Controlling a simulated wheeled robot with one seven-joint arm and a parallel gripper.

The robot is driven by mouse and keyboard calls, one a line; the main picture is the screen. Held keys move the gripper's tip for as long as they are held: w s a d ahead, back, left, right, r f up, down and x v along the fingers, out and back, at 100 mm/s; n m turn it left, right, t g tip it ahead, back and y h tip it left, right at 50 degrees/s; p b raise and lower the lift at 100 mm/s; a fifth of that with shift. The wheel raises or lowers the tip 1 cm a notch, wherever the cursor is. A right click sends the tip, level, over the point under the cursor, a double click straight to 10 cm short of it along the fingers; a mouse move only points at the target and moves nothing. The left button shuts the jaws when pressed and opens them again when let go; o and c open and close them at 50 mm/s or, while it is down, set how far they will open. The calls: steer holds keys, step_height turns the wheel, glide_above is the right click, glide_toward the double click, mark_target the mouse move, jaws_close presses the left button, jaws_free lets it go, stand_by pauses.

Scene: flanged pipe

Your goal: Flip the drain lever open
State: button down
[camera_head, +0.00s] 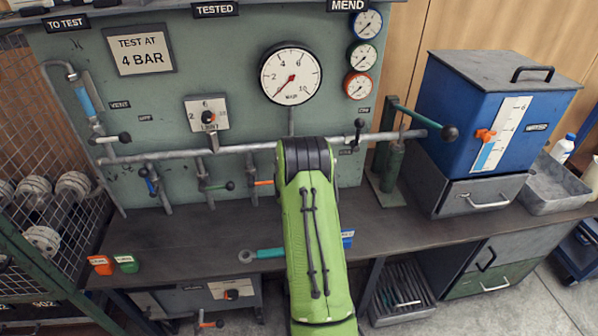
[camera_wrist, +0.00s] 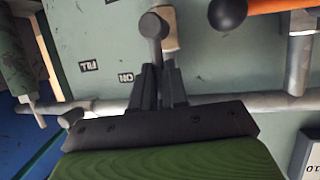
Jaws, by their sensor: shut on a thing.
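In the wrist view, my gripper (camera_wrist: 163,72) has its dark fingers close together on a small lever (camera_wrist: 152,26) with a dark grey rounded end. The lever stands beside a short pale pipe stub that joins the long horizontal pipe (camera_wrist: 235,98). The place where the fingers grip is partly hidden. No drain label is readable, so I cannot tell from lettering that this is the drain lever. In the head view my green forearm hides the gripper and this lever.
An orange handle (camera_wrist: 272,5) with a black knob (camera_wrist: 227,14) is close beside my fingers. In the head view, a black lever (camera_head: 358,130) stands on the pipe right of my forearm. A green hand pump (camera_head: 390,165) and blue tank (camera_head: 470,115) are farther right.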

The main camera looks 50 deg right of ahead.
steer(key=shift+a+f, duration=0.1)
steer(key=c, duration=1.1)
jaws_free()
steer(key=shift+c, duration=0.2)
steer(key=v, duration=1.5)
steer(key=shift+s+a+r+b, duration=0.2)
steer(key=shift+r+b, duration=0.05)
steer(key=shift+b, duration=0.15)
steer(key=shift+r, duration=0.1)
